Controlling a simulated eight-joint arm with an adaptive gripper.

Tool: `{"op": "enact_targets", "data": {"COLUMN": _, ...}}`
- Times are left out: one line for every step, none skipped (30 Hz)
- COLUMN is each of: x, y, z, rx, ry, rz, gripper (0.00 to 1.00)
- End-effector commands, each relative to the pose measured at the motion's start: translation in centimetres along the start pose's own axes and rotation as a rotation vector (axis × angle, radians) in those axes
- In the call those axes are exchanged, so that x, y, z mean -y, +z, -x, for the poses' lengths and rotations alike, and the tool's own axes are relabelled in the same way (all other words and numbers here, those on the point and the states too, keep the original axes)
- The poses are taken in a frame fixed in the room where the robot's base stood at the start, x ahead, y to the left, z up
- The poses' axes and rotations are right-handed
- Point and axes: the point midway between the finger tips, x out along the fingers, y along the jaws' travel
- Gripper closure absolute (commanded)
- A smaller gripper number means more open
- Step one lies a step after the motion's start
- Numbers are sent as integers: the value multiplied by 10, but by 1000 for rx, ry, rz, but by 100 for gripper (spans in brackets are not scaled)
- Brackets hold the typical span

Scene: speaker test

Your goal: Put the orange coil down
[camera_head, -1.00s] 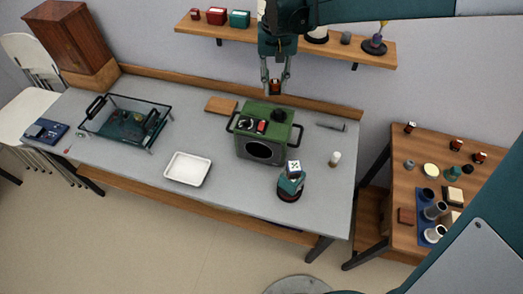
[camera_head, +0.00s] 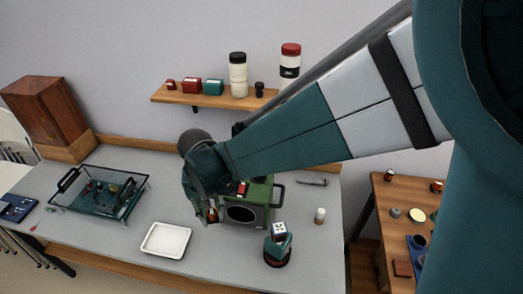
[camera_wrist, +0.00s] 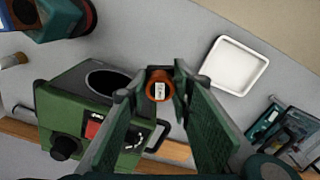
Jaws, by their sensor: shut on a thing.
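The orange coil (camera_wrist: 158,86), a short orange-red cylinder with a small white label, is between the fingertips of my gripper (camera_wrist: 154,80) in the wrist view. My gripper is shut on it. In the head view my gripper (camera_head: 211,214) points down just left of the green speaker box (camera_head: 256,194), and the coil is mostly hidden by the fingers and wrist. I cannot tell whether the coil touches the grey table (camera_head: 205,265) or hangs just above it.
A white tray (camera_head: 165,240) lies to the left and nearer, with bare table around it. A glass-sided tray (camera_head: 98,192) stands farther left. A teal device with a die-like cube (camera_head: 279,231) and a small white-capped bottle (camera_head: 320,215) stand to the right of the green box.

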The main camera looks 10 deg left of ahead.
Motion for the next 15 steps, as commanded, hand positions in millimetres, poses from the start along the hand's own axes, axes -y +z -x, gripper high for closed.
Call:
{"op": "enact_targets", "data": {"x": 4, "y": 5, "z": -4, "rx": 0, "ry": 0, "rz": 5, "gripper": 91}}
{"op": "enact_targets", "data": {"x": 6, "y": 8, "z": -7, "rx": 0, "ry": 0, "rz": 6, "gripper": 91}}
{"op": "enact_targets", "data": {"x": 9, "y": 12, "z": -10, "rx": 0, "ry": 0, "rz": 7, "gripper": 91}}
{"op": "enact_targets", "data": {"x": 10, "y": 14, "z": -12, "rx": 0, "ry": 0, "rz": 7, "gripper": 91}}
{"op": "enact_targets", "data": {"x": 12, "y": 17, "z": -14, "rx": 0, "ry": 0, "rz": 8, "gripper": 91}}
{"op": "enact_targets", "data": {"x": 15, "y": 21, "z": -16, "rx": 0, "ry": 0, "rz": 9, "gripper": 91}}
{"op": "enact_targets", "data": {"x": 15, "y": 22, "z": -18, "rx": 0, "ry": 0, "rz": 5, "gripper": 91}}
{"op": "enact_targets", "data": {"x": 12, "y": 21, "z": -20, "rx": 0, "ry": 0, "rz": -16, "gripper": 91}}
{"op": "enact_targets", "data": {"x": 10, "y": 20, "z": -23, "rx": 0, "ry": 0, "rz": -41, "gripper": 91}}
{"op": "enact_targets", "data": {"x": 8, "y": 20, "z": -25, "rx": 0, "ry": 0, "rz": -58, "gripper": 91}}
{"op": "enact_targets", "data": {"x": 7, "y": 19, "z": -28, "rx": 0, "ry": 0, "rz": -77, "gripper": 91}}
{"op": "enact_targets", "data": {"x": 5, "y": 19, "z": -31, "rx": 0, "ry": 0, "rz": -101, "gripper": 91}}
{"op": "enact_targets", "data": {"x": 3, "y": 19, "z": -33, "rx": 0, "ry": 0, "rz": -119, "gripper": 91}}
{"op": "enact_targets", "data": {"x": 2, "y": 19, "z": -35, "rx": 0, "ry": 0, "rz": -138, "gripper": 91}}
{"op": "enact_targets", "data": {"x": 0, "y": 19, "z": -38, "rx": 0, "ry": 0, "rz": -164, "gripper": 91}}
